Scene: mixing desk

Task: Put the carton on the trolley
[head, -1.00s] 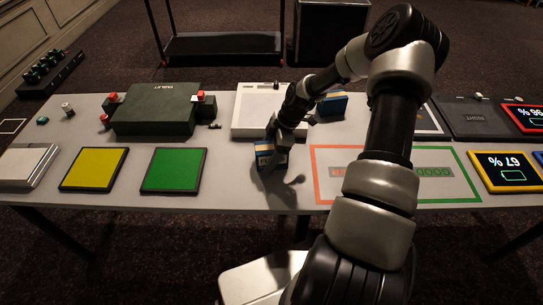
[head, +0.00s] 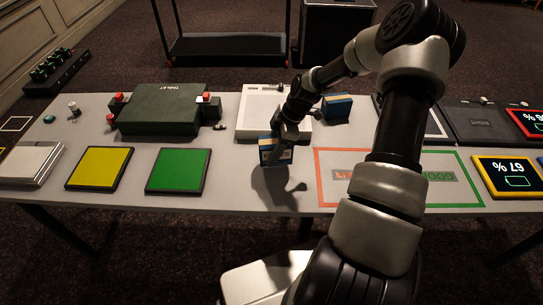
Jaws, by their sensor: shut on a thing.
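A small blue carton with a pale label and yellowish edge (head: 268,157) is held in my gripper (head: 284,138), upright, near the front middle of the desk. The gripper is shut on it from above and its fingers hide part of the box. The carton appears slightly above the desk, with a dark shadow below it. The trolley (head: 226,48), a low dark platform with upright posts, stands on the floor behind the desk, apart from the carton.
A similar blue and yellow box (head: 337,107) stands behind my gripper. A white panel (head: 254,112), a dark green case (head: 160,109), a green pad (head: 177,171) and a yellow pad (head: 100,168) lie on the desk (head: 227,185). A black case (head: 338,35) stands beside the trolley.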

